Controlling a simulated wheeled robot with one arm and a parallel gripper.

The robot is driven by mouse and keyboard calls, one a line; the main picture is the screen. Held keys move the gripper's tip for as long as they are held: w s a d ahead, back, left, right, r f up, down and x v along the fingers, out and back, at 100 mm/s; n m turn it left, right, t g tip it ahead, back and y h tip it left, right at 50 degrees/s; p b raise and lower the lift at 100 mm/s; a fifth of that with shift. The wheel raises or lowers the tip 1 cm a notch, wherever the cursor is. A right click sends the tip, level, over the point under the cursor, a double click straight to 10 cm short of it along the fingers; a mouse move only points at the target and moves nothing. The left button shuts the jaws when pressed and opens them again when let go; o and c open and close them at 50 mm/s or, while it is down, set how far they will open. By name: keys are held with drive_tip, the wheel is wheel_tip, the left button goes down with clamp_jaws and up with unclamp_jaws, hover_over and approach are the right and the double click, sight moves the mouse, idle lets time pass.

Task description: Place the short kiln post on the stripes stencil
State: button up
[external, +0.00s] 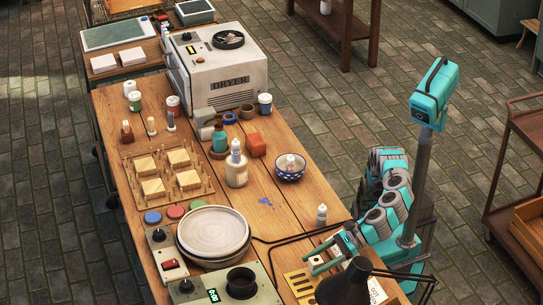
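My gripper (329,257) is low over the near right part of the table, with teal fingers. A small pale piece (316,260) shows at the fingertips. I cannot tell whether it is the short kiln post, or whether it is held or lies below. A yellow plate with slots (296,281), which looks like the stripes stencil, lies just left of and nearer than my gripper. A black cone-shaped shade (346,285) stands close to its right side. Pale grey cylinders (205,132) lie in front of the dryer; I cannot tell whether they are kiln posts.
A black cable (290,239) crosses the table. Stacked plates (213,231) and a control box with a dark cup (241,283) are to the left. A blue bowl (290,168) and dryer (222,75) are farther back.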

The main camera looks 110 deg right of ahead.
drive_tip(key=shift+o, duration=0.2)
drive_tip(key=shift+s+r, duration=0.25)
drive_tip(key=shift+r, duration=0.05)
drive_tip(key=v, duration=0.7)
drive_tip(key=shift+p, duration=0.45)
